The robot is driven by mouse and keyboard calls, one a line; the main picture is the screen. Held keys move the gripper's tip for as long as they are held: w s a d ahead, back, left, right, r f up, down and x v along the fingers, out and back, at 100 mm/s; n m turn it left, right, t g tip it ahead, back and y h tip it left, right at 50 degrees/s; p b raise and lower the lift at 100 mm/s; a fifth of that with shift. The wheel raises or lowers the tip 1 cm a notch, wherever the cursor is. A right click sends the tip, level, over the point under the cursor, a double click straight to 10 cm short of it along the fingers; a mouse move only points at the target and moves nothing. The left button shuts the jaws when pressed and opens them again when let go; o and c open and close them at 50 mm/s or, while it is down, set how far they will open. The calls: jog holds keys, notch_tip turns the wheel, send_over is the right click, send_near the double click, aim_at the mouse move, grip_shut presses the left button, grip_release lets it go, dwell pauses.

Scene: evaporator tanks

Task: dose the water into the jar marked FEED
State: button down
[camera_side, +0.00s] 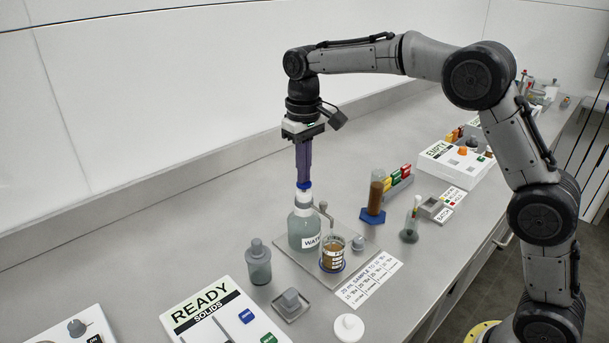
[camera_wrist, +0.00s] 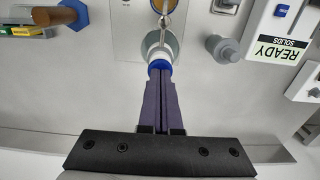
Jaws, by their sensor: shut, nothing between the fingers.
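The water bottle (camera_side: 304,236) stands on a grey plate, with clear liquid, a label reading "WATE", and a white pump head with a blue top (camera_side: 303,186). Its spout (camera_side: 323,208) reaches right, over a small glass jar (camera_side: 332,258) of brown contents. The jar's label is too small to read surely. My gripper (camera_side: 303,180) points straight down, its purple fingers closed together and empty, at the pump's blue top. In the wrist view the closed fingertips (camera_wrist: 160,78) meet the blue top (camera_wrist: 160,66); whether they press on it I cannot tell. The jar is mostly cut off there.
A grey lidded jar (camera_side: 258,262) stands left of the plate, near a READY SOLIDS panel (camera_side: 215,315). A tall brown cylinder (camera_side: 376,192) on a blue base stands behind right, with a small flask (camera_side: 410,228) beside it. A white lid (camera_side: 348,328) lies in front.

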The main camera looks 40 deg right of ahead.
jog(key=shift+f, duration=0.45)
jog(key=shift+r, duration=2.35)
jog(key=shift+r, duration=2.5)
